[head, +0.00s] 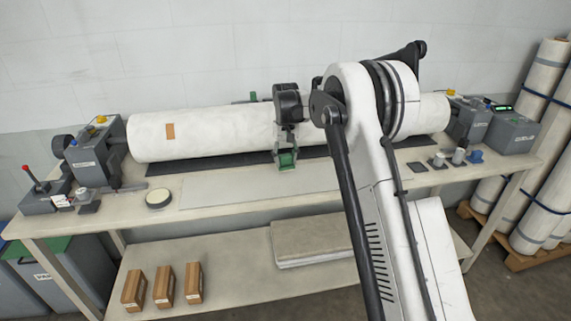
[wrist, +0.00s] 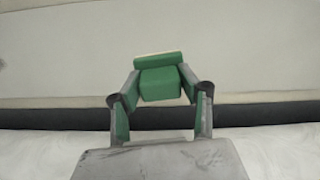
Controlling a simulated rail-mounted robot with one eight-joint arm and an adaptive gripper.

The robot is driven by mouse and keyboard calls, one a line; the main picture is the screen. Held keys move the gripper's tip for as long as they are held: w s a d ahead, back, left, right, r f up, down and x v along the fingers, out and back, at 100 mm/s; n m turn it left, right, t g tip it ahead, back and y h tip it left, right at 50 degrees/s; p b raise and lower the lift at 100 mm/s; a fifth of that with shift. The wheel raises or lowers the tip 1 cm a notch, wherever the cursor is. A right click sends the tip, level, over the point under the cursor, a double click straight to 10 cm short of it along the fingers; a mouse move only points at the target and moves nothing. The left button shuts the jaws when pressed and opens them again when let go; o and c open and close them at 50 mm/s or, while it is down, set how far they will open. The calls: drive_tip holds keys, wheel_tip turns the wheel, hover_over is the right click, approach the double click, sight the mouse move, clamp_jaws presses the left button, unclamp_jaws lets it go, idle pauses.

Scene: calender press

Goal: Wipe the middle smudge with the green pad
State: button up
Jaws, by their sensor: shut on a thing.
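My gripper (head: 286,150) points down in front of the white roller (head: 215,134), near its middle. It is shut on the green pad (head: 287,161). In the wrist view the green pad (wrist: 160,86) sits between both fingers, with a pale layer along its far edge. The pad appears in front of the roller's lower edge; I cannot tell whether it touches anything. One orange-brown smudge (head: 170,131) shows on the roller's left part. No middle smudge is visible; my gripper and arm hide parts of the roller.
A dark strip (head: 215,167) runs along the bench under the roller. A round tin (head: 158,199) stands front left and small items (head: 459,156) stand at right. Grey end units (head: 92,160) hold the roller.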

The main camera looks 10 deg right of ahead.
drive_tip(key=shift+r+p, duration=0.3)
drive_tip(key=shift+r, duration=0.85)
